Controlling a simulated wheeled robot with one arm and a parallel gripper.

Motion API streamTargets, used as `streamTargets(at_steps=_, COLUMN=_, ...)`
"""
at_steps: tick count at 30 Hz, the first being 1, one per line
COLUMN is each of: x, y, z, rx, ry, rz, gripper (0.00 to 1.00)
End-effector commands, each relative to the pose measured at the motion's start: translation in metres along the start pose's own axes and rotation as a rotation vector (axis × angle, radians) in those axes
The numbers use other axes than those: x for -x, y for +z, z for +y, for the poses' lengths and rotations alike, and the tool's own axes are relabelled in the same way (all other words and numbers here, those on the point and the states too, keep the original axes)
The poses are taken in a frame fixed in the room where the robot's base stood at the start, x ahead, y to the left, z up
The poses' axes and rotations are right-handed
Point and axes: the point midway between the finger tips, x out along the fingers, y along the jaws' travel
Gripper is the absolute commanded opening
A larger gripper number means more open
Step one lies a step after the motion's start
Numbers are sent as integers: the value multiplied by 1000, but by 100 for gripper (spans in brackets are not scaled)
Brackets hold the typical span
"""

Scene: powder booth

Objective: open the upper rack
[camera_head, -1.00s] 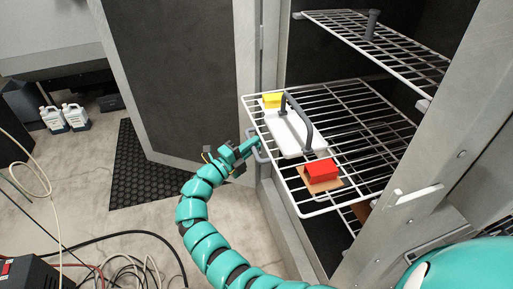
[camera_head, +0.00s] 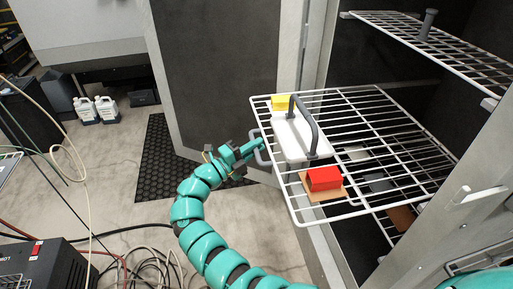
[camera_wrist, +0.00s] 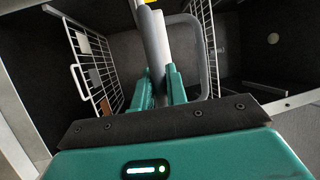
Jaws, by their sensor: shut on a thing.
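A white wire rack (camera_head: 388,118) sticks out of the booth opening, below a higher wire rack (camera_head: 430,42). My gripper (camera_head: 256,146) is shut on the grey loop handle (camera_head: 263,158) at the front edge of the protruding rack. In the wrist view, my fingers (camera_wrist: 160,88) close around a grey bar, with the curved grey handle (camera_wrist: 214,55) beside them. On the rack are a white plate with a dark grey handle (camera_head: 295,140), a yellow block (camera_head: 281,102) and a red block (camera_head: 324,178) on a brown piece.
A lower rack (camera_wrist: 92,60) with flat pieces lies below. A dark door panel (camera_head: 215,80) stands open to the left. Hoses and cables (camera_head: 150,262) lie on the floor near a dark box (camera_head: 45,268). White jugs (camera_head: 96,110) stand farther back.

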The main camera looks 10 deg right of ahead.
Motion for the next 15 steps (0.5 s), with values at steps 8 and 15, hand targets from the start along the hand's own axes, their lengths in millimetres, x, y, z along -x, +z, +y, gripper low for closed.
streamTargets(at_steps=8, x=0, y=0, z=1, rx=1, ry=1, rz=1, gripper=36)
streamTargets(at_steps=15, x=0, y=0, z=0, rx=1, ry=0, rz=1, gripper=36)
